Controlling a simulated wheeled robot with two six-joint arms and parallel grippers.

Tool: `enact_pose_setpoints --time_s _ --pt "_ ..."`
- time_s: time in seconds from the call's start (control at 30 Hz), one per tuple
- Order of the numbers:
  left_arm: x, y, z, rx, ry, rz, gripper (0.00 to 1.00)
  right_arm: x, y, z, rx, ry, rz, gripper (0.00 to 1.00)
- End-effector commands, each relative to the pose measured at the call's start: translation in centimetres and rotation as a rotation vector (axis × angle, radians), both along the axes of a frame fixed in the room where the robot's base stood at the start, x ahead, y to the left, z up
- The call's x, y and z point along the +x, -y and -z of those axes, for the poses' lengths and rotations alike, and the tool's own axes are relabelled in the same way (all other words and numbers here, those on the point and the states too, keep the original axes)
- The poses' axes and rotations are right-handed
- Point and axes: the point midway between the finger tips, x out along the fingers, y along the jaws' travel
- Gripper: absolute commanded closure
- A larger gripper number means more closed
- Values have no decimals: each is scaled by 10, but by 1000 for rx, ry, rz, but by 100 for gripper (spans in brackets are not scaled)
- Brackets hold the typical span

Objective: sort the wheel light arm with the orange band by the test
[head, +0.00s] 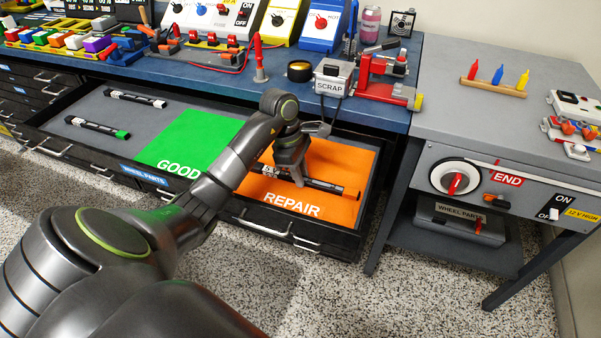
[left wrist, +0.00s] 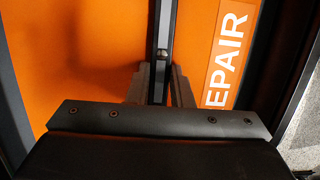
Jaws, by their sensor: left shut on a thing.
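A dark, slim wheel light arm (head: 332,187) lies along the orange REPAIR area (head: 350,160) of the open drawer. It also shows as a dark bar (left wrist: 161,35) running up the left wrist view. My left gripper (head: 290,168) reaches down over the REPAIR area and is shut on this bar. In the left wrist view its fingers (left wrist: 160,88) stand on either side of the bar. My right gripper is not in view.
Two more light arms (head: 135,98) (head: 97,127) lie on the drawer's grey left part, the nearer one with a green band. The bench above holds a SCRAP box (head: 333,80), a red vise (head: 385,85) and test panels. A grey side bench (head: 500,115) stands right.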

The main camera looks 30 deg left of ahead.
Motion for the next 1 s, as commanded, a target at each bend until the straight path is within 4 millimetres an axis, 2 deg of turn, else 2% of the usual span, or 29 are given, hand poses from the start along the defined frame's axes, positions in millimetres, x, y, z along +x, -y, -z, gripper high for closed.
enact_pose_setpoints --time_s 0.03,0.2,0.67,0.8,0.9,1.0 --pt "0 0 0 0 1 0 77 0 0 0 0 0 0 100" --pt "0 0 0 0 0 0 55 0 0 0 0 0 0 100" --pt "0 0 0 0 0 0 55 6 1 -6 -1 0 1 100" --pt "0 -8 -29 3 6 0 55 6 1 -7 -2 -2 1 100" --pt "-3 -14 -59 4 3 0 55 1 0 -17 0 -2 0 100" --pt "-4 -18 -75 1 0 -1 55 -5 -1 -24 2 0 -1 100"
